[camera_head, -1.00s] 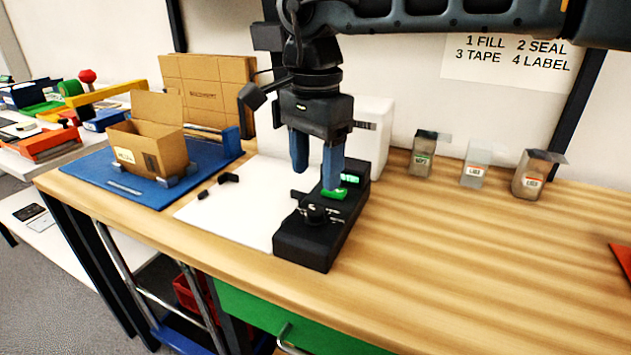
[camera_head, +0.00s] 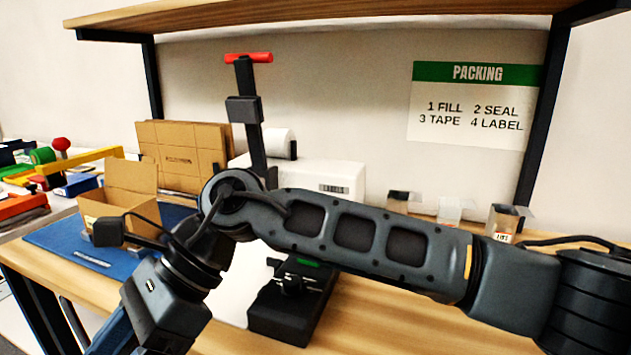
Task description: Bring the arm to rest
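My arm spans the middle of the head view, from the lower right to the wrist at the left. My gripper (camera_head: 108,335) hangs at the lower left, pointing down and left in front of the bench. Its blue fingers run off the bottom edge of the picture, so their tips and the gap between them are hidden. No held thing shows in the visible part. The black sealing device (camera_head: 290,312) stands on the bench to the right of the gripper, apart from it, partly behind my arm.
An open cardboard box (camera_head: 117,192) stands on a blue mat (camera_head: 50,238) at the left. Flat cartons (camera_head: 180,155), a white printer (camera_head: 335,180) and a red-handled upright tool (camera_head: 246,95) stand behind. Small pouches (camera_head: 502,222) stand at the right. A shelf (camera_head: 330,12) crosses above.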

